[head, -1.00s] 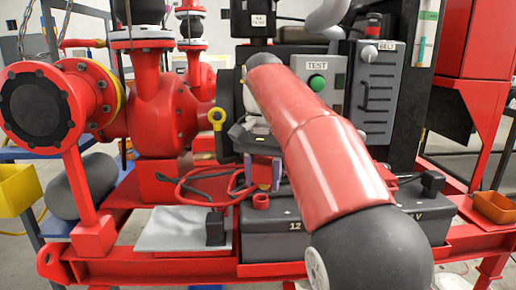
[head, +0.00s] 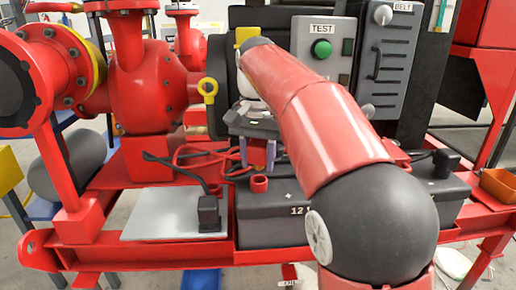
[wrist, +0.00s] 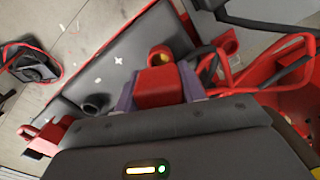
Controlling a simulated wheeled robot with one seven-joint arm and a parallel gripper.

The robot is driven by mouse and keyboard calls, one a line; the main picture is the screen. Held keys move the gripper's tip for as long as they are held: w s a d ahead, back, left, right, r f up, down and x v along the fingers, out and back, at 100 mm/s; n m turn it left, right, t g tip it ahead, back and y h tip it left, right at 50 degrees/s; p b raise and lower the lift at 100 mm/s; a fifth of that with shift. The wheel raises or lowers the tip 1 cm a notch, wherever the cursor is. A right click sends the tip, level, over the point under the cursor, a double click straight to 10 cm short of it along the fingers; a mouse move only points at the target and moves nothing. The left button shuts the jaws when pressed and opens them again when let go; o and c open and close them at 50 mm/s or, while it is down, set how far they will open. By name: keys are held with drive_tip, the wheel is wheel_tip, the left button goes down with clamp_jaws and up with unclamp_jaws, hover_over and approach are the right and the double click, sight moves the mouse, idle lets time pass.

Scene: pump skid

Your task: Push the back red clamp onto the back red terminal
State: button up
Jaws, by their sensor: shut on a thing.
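A red ring-shaped terminal (head: 259,184) stands on the battery top. It also shows in the wrist view (wrist: 160,57), just beyond the held clamp. The clamp appears above and beside this ring; I cannot tell whether they touch. The clamp's lower end is hidden. I cannot tell which red terminal is the back one.
A dark round post (wrist: 97,105) stands on the battery. A black clamp (head: 208,213) rests on the grey metal plate (head: 150,222). Red and black cables (head: 195,160) loop left of my gripper. A yellow-handled ring (head: 208,90) and the TEST panel (head: 322,50) stand behind.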

drive_tip(key=shift+f, duration=0.65)
drive_tip(key=shift+r, duration=0.1)
drive_tip(key=shift+s+r+p, duration=0.1)
drive_tip(key=shift+p, duration=0.35)
idle(0.3)
drive_tip(key=shift+f+b, duration=0.7)
drive_tip(key=shift+f, duration=0.55)
idle(0.4)
drive_tip(key=o, duration=1.2)
drive_tip(key=shift+o, duration=0.2)
